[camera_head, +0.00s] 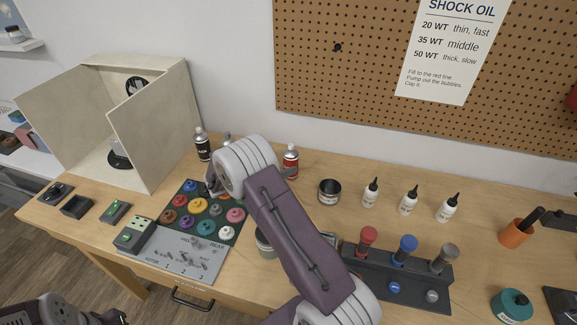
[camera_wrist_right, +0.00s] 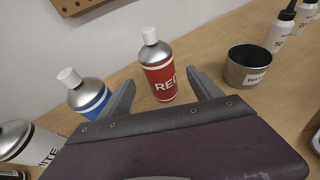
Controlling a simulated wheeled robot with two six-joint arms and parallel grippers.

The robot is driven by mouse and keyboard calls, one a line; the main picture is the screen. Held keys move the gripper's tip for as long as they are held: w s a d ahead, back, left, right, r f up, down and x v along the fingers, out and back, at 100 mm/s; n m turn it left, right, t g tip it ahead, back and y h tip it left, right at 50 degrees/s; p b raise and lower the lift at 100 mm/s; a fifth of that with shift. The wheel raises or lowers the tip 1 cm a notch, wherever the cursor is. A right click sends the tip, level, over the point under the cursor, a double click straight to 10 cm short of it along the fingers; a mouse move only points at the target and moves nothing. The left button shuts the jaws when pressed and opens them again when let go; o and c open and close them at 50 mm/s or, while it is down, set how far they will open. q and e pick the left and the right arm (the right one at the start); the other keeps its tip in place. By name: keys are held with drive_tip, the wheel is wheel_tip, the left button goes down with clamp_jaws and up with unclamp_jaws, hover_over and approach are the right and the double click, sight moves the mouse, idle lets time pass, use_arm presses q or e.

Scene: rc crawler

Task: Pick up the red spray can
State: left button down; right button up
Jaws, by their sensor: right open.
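The red spray can (camera_head: 290,160) stands upright at the back of the workbench, partly hidden by my right arm in the head view. In the right wrist view the red can (camera_wrist_right: 160,75), with a white cap and silver shoulder, shows between and beyond the two fingers. My right gripper (camera_wrist_right: 161,84) is open and empty, aimed at the can; no finger visibly touches it. In the head view my right wrist hides most of that gripper. Part of my left arm shows at the lower left edge; its jaw state is unclear.
A blue spray can (camera_wrist_right: 88,98) stands close left of the right gripper, with a white-labelled can (camera_wrist_right: 30,145) farther left. A wax tin (camera_wrist_right: 247,68) stands to the right.

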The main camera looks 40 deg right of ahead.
sight(287, 163)
drive_tip(key=shift+s+d, duration=0.1)
drive_tip(key=shift+d, duration=0.35)
drive_tip(key=p+x, duration=0.1)
drive_tip(key=x, duration=0.1)
drive_tip(key=shift+d+f, duration=0.15)
drive_tip(key=shift+d, duration=0.2)
drive_tip(key=shift+w+d+f, duration=0.3)
drive_tip(key=shift+d, duration=0.2)
drive_tip(key=p+x, duration=0.1)
drive_tip(key=x, duration=0.3)
drive_tip(key=shift+w+d+f, duration=0.15)
drive_tip(key=shift+d+f, duration=0.05)
drive_tip(key=shift+a+r, duration=0.1)
drive_tip(key=c, duration=0.9)
clamp_jaws()
drive_tip(key=shift+r, duration=0.6)
drive_tip(key=r, duration=0.3)
drive_tip(key=shift+s+a+r+b, duration=0.1)
drive_tip(key=shift+s+b, duration=0.1)
drive_tip(key=shift+b, duration=0.2)
drive_tip(key=s+a+r+b, duration=0.1)
drive_tip(key=s+a+r, duration=0.5)
drive_tip(key=s, duration=0.3)
drive_tip(key=shift+s+r, duration=0.3)
